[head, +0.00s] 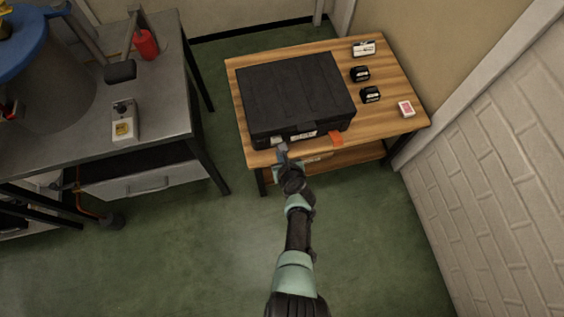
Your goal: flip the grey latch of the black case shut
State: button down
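The black case (295,90) lies with its lid down on the wooden table, its front side toward me. A small light grey piece, which looks like the latch (277,141), shows at the left part of the case's front. A pale label (303,135) is to its right on the same front. My gripper (282,150) is at the front edge of the case, just below and beside the grey piece. Whether it touches the latch, and whether its fingers are open, is too small to tell. My wrist and arm reach up from the bottom of the view.
The wooden table (395,90) holds small black boxes (360,73), a red and white card pack (406,109) and an orange piece (336,139) by the case's front. A metal workbench (170,110) stands at left, a brick wall (500,130) at right. Green floor (190,260) in front is clear.

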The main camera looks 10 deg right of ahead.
jog(key=shift+s, duration=0.1)
jog(key=shift+r+p, duration=0.75)
jog(key=shift+p, duration=0.15)
jog(key=shift+s, duration=0.1)
